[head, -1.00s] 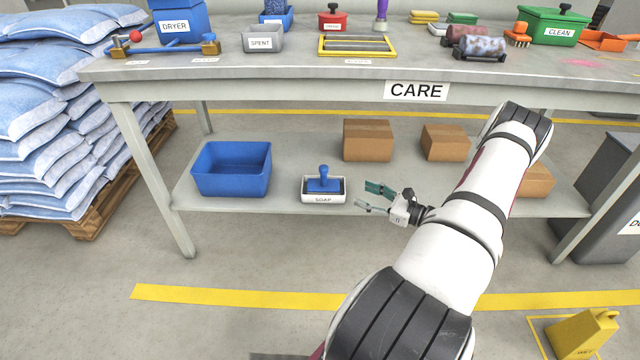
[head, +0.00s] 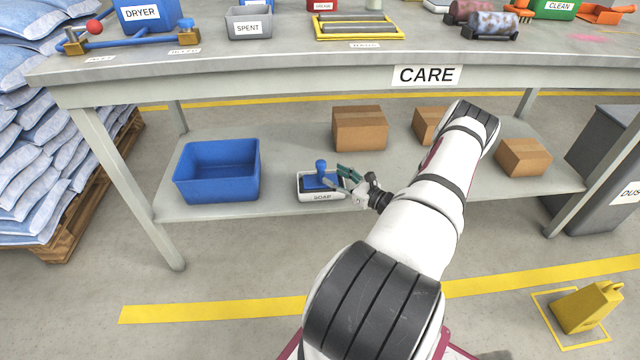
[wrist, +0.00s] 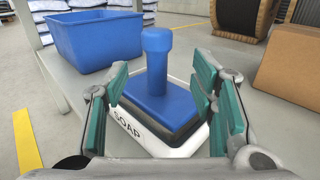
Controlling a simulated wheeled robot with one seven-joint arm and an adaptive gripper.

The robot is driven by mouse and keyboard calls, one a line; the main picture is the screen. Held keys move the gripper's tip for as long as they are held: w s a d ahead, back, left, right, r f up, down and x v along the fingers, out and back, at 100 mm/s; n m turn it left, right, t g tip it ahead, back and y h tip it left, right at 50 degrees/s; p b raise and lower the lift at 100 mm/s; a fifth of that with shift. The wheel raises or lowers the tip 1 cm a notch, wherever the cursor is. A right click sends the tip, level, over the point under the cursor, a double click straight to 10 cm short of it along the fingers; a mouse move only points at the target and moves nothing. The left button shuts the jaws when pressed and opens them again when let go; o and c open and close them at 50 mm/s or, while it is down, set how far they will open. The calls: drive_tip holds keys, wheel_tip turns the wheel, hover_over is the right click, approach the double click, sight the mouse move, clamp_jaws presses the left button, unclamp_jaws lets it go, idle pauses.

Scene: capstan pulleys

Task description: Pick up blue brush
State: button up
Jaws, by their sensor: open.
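The blue brush (head: 321,174) has an upright knob handle on a blue block. It sits in the white tray labelled SOAP (head: 322,197) on the lower shelf. In the wrist view the brush (wrist: 158,75) stands in the middle, between and beyond the fingers, with a dark layer under its block. My gripper (head: 337,177) is at the right side of the brush, with its green-padded fingers pointing at it. In the wrist view my gripper (wrist: 160,108) is open, one finger on each side of the brush. I cannot tell whether a finger touches it.
An empty blue bin (head: 217,172) stands left of the soap tray. Cardboard boxes (head: 360,129) stand behind and to the right on the shelf.

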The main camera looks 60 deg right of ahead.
sight(321, 168)
drive_tip(key=shift+w+d+r+b, duration=0.1)
drive_tip(key=shift+w+b, duration=1.2)
drive_tip(key=shift+w, duration=1.95)
clamp_jaws()
